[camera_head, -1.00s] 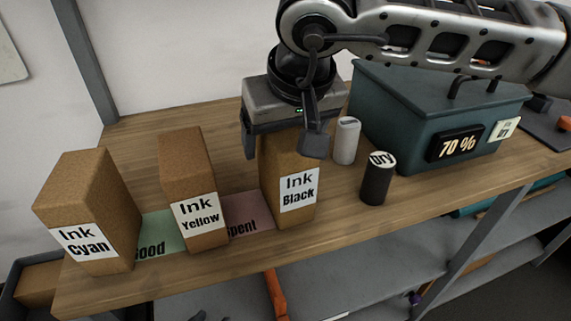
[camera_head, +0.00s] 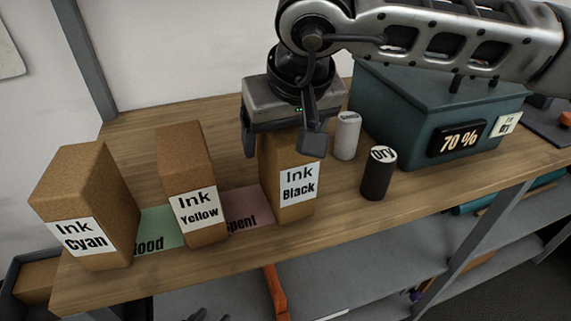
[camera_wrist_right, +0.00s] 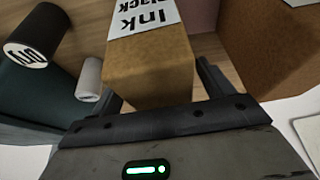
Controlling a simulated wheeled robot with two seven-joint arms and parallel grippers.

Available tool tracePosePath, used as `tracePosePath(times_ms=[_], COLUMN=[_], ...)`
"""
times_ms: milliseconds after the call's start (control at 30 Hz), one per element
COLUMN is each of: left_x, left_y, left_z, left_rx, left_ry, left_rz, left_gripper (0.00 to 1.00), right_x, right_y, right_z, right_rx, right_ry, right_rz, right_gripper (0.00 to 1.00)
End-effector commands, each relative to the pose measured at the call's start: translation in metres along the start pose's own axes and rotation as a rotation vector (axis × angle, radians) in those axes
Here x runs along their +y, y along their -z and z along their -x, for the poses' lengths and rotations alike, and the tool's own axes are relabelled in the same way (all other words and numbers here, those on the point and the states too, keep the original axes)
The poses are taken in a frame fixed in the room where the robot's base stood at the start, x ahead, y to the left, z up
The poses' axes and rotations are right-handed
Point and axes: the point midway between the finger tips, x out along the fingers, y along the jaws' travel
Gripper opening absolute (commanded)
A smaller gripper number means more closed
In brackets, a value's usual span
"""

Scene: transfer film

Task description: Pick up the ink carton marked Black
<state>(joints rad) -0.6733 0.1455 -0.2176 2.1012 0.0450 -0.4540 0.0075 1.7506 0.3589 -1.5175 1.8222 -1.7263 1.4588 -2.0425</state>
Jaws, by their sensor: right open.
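The Black ink carton (camera_head: 284,197) is a brown box with a white label, upright on the wooden shelf. My right gripper (camera_head: 280,147), whose arm comes in from the right, is open over its top, with a finger on either side. In the right wrist view the carton (camera_wrist_right: 150,75) stands between the open fingers of the right gripper (camera_wrist_right: 160,90); I cannot tell whether they touch it. The Yellow carton (camera_head: 187,165) and Cyan carton (camera_head: 85,180) stand to its left. Dark tips at the bottom edge look like my left gripper (camera_head: 208,315); their opening is unclear.
A green Good mat (camera_head: 158,228) and a pink Spent mat (camera_head: 247,208) lie between the cartons. Right of the Black carton stand a white cylinder (camera_head: 346,137), a black Dry cylinder (camera_head: 377,177) and a teal box reading 70 % (camera_head: 400,115). The shelf's front edge is close.

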Motion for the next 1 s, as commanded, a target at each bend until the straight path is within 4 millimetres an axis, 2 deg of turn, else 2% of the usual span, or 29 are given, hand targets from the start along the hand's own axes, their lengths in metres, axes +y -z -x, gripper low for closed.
tracePosePath(times_ms=[333, 600, 633, 1000], left_x=[-0.0002, -0.0003, -0.0003, 0.0000], left_y=[-0.0006, -0.0004, -0.0004, 0.0034], left_z=[-0.0007, -0.0006, -0.0006, 0.0020], left_rx=[0.001, 0.001, 0.001, 0.001], left_ry=[0.000, 0.000, 0.000, 0.000], left_rz=[0.000, -0.001, -0.001, -0.001], left_gripper=[0.36, 0.36, 0.36, 0.36], right_x=[-0.0002, -0.0001, -0.0001, -0.0001], right_y=[-0.0001, -0.0002, -0.0002, 0.0020], right_z=[-0.0004, -0.0005, -0.0005, 0.0034], right_rx=[0.000, 0.000, 0.000, 0.003], right_ry=[0.000, 0.000, 0.000, 0.000], right_rz=[0.000, 0.000, 0.000, 0.000], right_gripper=[0.80, 0.05, 0.00, 0.00])
